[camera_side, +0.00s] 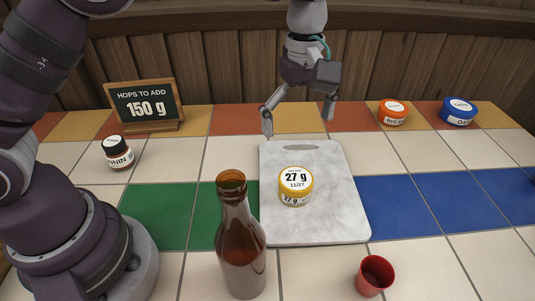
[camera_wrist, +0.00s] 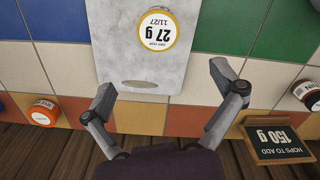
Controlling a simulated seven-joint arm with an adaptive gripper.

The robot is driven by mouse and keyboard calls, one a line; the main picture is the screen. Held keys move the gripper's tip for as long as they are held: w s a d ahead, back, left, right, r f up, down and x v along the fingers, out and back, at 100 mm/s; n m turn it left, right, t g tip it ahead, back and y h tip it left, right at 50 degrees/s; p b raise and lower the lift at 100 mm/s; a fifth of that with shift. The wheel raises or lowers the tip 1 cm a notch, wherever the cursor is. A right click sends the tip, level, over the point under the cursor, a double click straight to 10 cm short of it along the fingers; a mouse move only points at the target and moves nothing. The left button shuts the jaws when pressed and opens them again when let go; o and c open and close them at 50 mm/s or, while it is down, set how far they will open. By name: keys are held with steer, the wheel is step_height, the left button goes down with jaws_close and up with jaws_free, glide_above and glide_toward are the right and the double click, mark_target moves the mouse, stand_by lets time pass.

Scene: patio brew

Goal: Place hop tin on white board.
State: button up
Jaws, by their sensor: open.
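The hop tin (camera_side: 295,187) is a small round tin with a yellow rim and a white lid marked 27 g and 11/27. It stands upright on the white board (camera_side: 318,226), near its middle. The board is a pale marbled slab with a slot at its far end. In the wrist view the tin (camera_wrist: 154,30) sits on the board (camera_wrist: 110,55) beyond my fingers. My gripper (camera_side: 298,120) is open and empty, above the board's far end and apart from the tin. In the wrist view the two fingers of my gripper (camera_wrist: 160,103) are spread wide.
A brown bottle (camera_side: 240,245) stands in front of the board, and a red cup (camera_side: 374,275) is at front right. A brown jar (camera_side: 117,152) and a chalkboard sign reading 150 g (camera_side: 147,107) are at left. Orange (camera_side: 393,112) and blue (camera_side: 459,112) tins stand at back right.

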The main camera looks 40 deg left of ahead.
steer(key=s+a+r+m+t, duration=0.2)
steer(key=s+a+r+m, duration=0.3)
steer(key=a+r, duration=0.2)
steer(key=s+a+f+m+t, duration=0.1)
steer(key=s+a+m+t, duration=0.2)
steer(key=s+m, duration=0.5)
steer(key=shift+s+a+f, duration=0.2)
steer(key=shift+s+a, duration=0.55)
steer(key=shift+s, duration=0.3)
